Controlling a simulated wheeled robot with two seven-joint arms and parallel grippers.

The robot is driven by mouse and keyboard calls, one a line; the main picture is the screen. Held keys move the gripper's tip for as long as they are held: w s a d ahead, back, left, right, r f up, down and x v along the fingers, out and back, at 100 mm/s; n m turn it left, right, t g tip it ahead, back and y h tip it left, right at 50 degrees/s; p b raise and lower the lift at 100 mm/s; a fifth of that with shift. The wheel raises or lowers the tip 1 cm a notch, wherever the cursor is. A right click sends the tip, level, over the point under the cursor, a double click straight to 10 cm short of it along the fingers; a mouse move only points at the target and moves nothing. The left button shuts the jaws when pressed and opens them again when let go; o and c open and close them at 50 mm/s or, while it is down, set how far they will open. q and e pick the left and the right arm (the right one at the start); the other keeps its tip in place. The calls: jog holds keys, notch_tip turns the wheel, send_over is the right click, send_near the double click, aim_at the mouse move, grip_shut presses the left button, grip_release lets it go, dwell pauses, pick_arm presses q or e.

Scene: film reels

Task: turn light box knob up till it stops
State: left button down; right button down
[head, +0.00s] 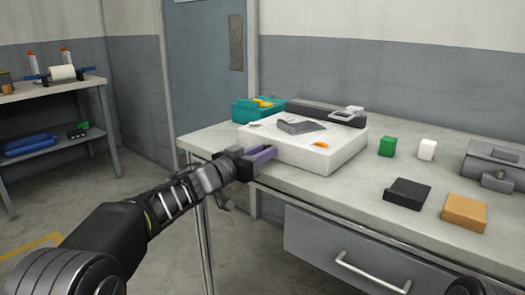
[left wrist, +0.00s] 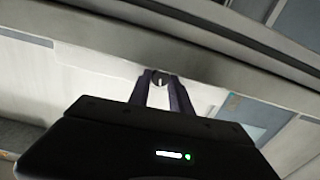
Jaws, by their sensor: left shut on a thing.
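The white light box (head: 335,156) sits on the table near its left front edge. My left gripper (head: 264,154) reaches in from the left and is at the box's front side, its purple-grey fingers level with that face. In the left wrist view the fingers (left wrist: 160,92) are closed around a small dark round knob (left wrist: 159,78) with a pale mark on it. The knob is hidden behind the fingers in the head view. My right gripper is not in view.
On the box lie a grey piece (head: 300,127) and a small orange item (head: 320,144). A teal bin (head: 246,112) stands behind it. Green (head: 387,146) and white (head: 427,149) blocks, a black case (head: 408,193) and an orange box (head: 464,212) stand to the right.

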pick_arm(q)
jog(key=m+p, duration=0.1)
jog(key=m, duration=0.1)
jog(key=shift+m, duration=0.4)
jog(key=shift+m+p, duration=0.35)
jog(key=shift+m, duration=1.15)
jog(key=shift+f, duration=0.1)
jog(key=c, duration=1.2)
grip_release()
jog(key=shift+o, duration=0.2)
jog(key=shift+s, duration=0.1)
jog(key=v, duration=0.7)
jog(key=shift+s+a+p, duration=0.2)
jog(key=shift+s+p, duration=0.1)
jog(key=shift+p, duration=0.15)
